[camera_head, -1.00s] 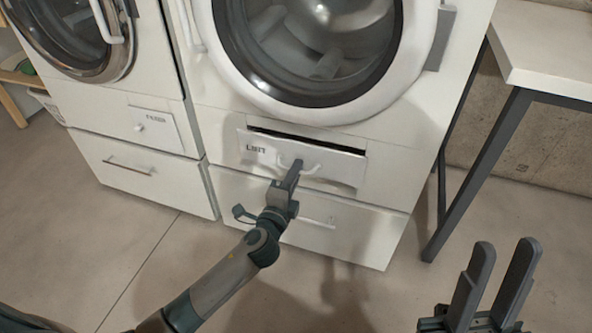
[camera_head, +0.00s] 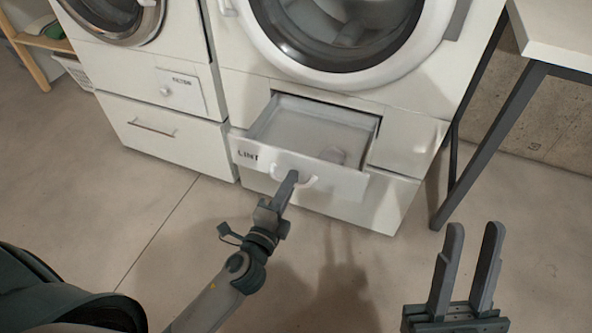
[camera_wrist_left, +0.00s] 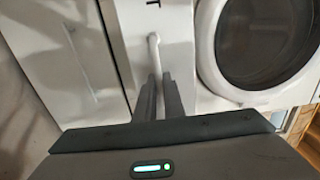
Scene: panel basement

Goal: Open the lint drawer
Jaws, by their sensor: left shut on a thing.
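The lint drawer (camera_head: 322,182) is a white drawer labelled "LINT", below the round door of the right machine. It stands pulled out, and its open tray shows a pale grey inside with a small rounded lump at the right. My left gripper (camera_head: 290,180) is shut on the white curved handle (camera_head: 308,183) at the drawer's front. In the left wrist view the handle (camera_wrist_left: 154,50) runs down between the fingers (camera_wrist_left: 158,98). My right gripper (camera_head: 468,268) is open and empty, above the floor at the lower right.
The right machine's round door (camera_head: 340,30) is above the drawer. A lower drawer front (camera_head: 385,205) is beneath it. A second machine with a "FILTER" panel (camera_head: 182,92) stands to the left. A table with a dark leg (camera_head: 490,145) is at the right. The floor in front is clear.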

